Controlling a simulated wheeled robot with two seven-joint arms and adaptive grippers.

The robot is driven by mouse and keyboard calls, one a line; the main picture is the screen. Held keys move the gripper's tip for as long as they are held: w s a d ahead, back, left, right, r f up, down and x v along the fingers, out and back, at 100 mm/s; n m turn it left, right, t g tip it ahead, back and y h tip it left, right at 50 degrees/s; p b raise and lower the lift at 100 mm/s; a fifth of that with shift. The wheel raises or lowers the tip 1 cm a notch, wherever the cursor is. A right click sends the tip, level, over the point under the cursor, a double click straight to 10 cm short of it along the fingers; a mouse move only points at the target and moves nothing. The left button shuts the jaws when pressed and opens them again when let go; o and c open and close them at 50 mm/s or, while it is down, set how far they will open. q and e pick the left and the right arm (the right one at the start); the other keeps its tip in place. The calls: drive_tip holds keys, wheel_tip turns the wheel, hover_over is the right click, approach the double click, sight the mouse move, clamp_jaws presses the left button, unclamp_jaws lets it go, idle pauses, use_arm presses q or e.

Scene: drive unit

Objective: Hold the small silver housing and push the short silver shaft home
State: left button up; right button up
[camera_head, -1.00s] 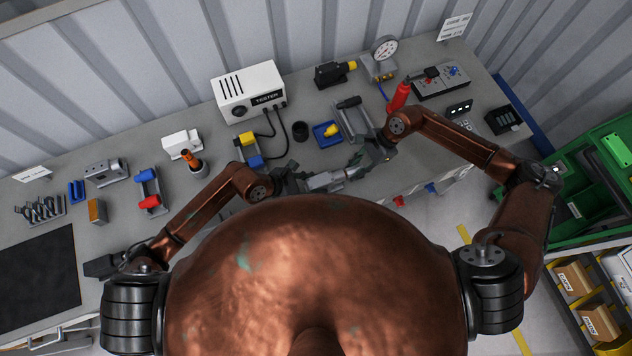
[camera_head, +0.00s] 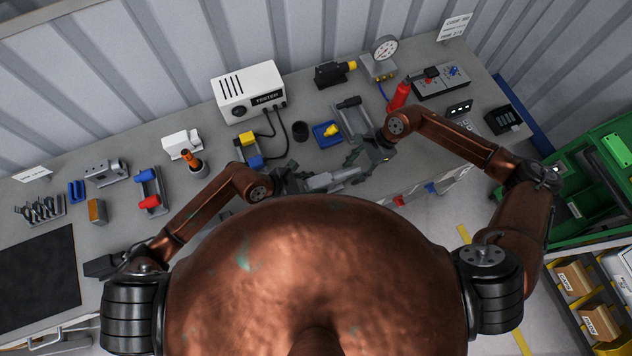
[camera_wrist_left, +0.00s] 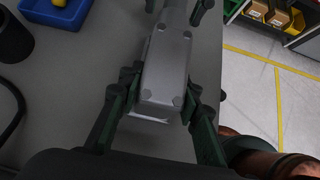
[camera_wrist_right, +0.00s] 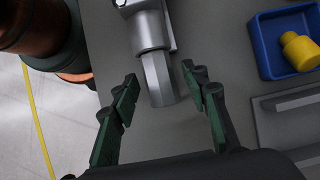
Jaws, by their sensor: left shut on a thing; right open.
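The small silver housing (camera_wrist_left: 168,65) is a grey block with screws at its corners. My left gripper (camera_wrist_left: 163,88) is shut on it, one finger on each side, and holds it above the bench's front edge. In the right wrist view, the housing's round collar (camera_wrist_right: 149,30) is at the top. The short silver shaft (camera_wrist_right: 158,78) sticks out of the collar towards my right gripper (camera_wrist_right: 161,82). That gripper is open, with its fingers on either side of the shaft and apart from it. How deep the shaft sits inside the collar is hidden. In the head view the housing (camera_head: 322,181) is small and partly covered.
A blue tray (camera_wrist_right: 268,62) with a yellow part (camera_wrist_right: 300,52) lies on the bench near my right gripper. A black cup (camera_head: 300,131) and the tester box (camera_head: 247,91) stand behind. A red bottle-like thing (camera_head: 399,96) stands by my right forearm.

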drive_tip(key=v, duration=1.1)
drive_tip(key=shift+r, duration=0.35)
drive_tip(key=shift+d, duration=0.15)
use_arm(q)
drive_tip(key=o, duration=1.3)
drive_tip(key=v, duration=1.2)
